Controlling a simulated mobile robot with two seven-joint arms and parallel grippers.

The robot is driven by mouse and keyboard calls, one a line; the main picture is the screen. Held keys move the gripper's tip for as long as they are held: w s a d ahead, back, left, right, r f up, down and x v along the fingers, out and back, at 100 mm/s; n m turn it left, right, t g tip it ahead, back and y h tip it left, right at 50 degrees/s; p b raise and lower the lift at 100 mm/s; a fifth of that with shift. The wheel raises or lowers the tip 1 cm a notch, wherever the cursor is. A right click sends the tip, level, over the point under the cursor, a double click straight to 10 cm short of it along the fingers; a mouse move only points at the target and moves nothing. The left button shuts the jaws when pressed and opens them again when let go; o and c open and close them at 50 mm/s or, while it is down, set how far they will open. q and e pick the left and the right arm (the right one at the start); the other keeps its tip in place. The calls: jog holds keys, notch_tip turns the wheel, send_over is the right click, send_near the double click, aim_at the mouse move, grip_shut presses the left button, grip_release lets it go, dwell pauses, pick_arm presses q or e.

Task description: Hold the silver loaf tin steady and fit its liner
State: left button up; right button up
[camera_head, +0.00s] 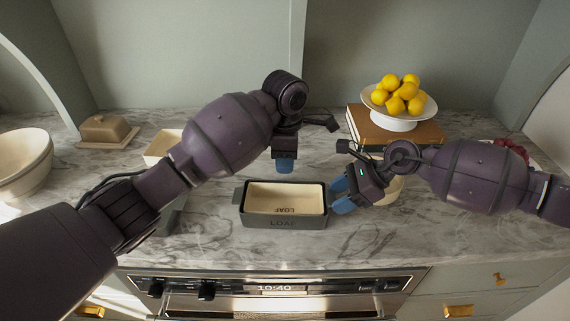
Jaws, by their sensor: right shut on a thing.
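The loaf tin (285,222) is a dark grey rectangular tin marked LOAF, upright on the marble counter near its front edge. A cream lining (286,196) shows inside it, with upside-down LOAF lettering; I cannot tell whether this is a separate liner. My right gripper (342,196) is shut on the tin's right end, its blue fingertips at the rim and handle there. My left gripper (285,166) points down just behind the tin's back rim, apart from it. Its blue fingertips overlap in view, so its opening is hidden.
A cream rectangular container (162,148) stands partly behind my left arm. A covered butter dish (108,130) and cream bowls (24,165) are at left. A white stand of lemons (397,103) sits on books (425,132) at back. The oven (270,290) is below the counter.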

pick_arm(q)
jog(key=shift+r, duration=1.8)
jog(key=shift+w+a+r, duration=0.1)
jog(key=shift+w+r, duration=0.05)
jog(key=shift+r, duration=0.1)
jog(key=c, duration=0.4)
jog(key=shift+w+a+r+t+y, duration=0.15)
jog(key=shift+a+r+y, duration=0.1)
jog(key=shift+a, duration=0.15)
jog(key=shift+w+a+r+t+y, duration=0.15)
jog(key=shift+a+y, duration=0.1)
jog(key=shift+a, duration=0.15)
grip_shut()
jog(key=shift+s+d+f+m+h, duration=0.2)
jog(key=shift+s+f+m, duration=0.65)
jog(key=shift+f+m, duration=1.6)
jog(key=shift+s+d+f+m+h, duration=0.25)
jog(key=shift+s+f+m, duration=0.95)
jog(key=shift+m, duration=2.15)
jog(key=shift+s+d+f+m+h, duration=0.1)
jog(key=shift+s+d+f+m, duration=0.35)
jog(key=shift+f+m, duration=2.15)
jog(key=shift+s+a+r+m, duration=0.1)
jog(key=shift+r+m, duration=0.2)
jog(key=shift+r, duration=0.05)
